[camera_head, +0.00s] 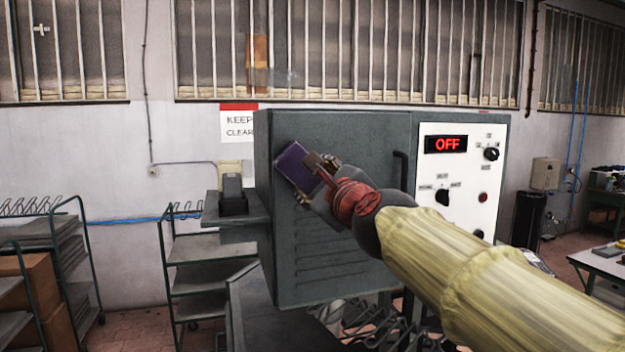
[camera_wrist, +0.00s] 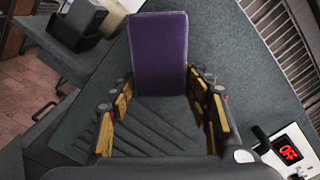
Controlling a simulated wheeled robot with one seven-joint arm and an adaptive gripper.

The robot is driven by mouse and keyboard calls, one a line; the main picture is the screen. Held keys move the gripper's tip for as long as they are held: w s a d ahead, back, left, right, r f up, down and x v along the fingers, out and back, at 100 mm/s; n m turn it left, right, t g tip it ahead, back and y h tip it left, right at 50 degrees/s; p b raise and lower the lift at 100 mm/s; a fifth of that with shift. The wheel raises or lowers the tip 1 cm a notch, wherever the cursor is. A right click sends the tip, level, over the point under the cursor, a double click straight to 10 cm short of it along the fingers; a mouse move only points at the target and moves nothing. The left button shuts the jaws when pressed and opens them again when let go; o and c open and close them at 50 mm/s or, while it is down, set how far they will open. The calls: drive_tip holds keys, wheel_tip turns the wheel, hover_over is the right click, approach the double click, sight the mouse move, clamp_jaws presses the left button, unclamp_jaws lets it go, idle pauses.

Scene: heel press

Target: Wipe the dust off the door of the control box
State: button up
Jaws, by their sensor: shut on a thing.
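The control box door (camera_head: 340,255) is dark grey-green with louvre slots low down and a dark handle (camera_head: 400,168) at its right edge. My gripper (camera_head: 318,168) is at the upper left of the door, shut on a purple pad (camera_head: 295,166). In the wrist view the purple pad (camera_wrist: 158,50) sits between the gripper's fingers (camera_wrist: 160,90), its broad face toward the camera. The pad is at or very close to the door; I cannot tell whether it touches. I cannot make out distinct dust on the door. My arm hides the door's right middle part.
A white panel (camera_head: 460,210) with a red OFF display and knobs stands right of the door. A small shelf (camera_head: 237,214) with a dark holder (camera_head: 232,190) juts out at the left. Cart racks (camera_head: 205,250) stand further left.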

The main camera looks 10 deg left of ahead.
drive_tip(key=shift+v, duration=2.35)
drive_tip(key=shift+r, duration=0.1)
drive_tip(key=v, duration=0.3)
drive_tip(key=shift+s, duration=0.1)
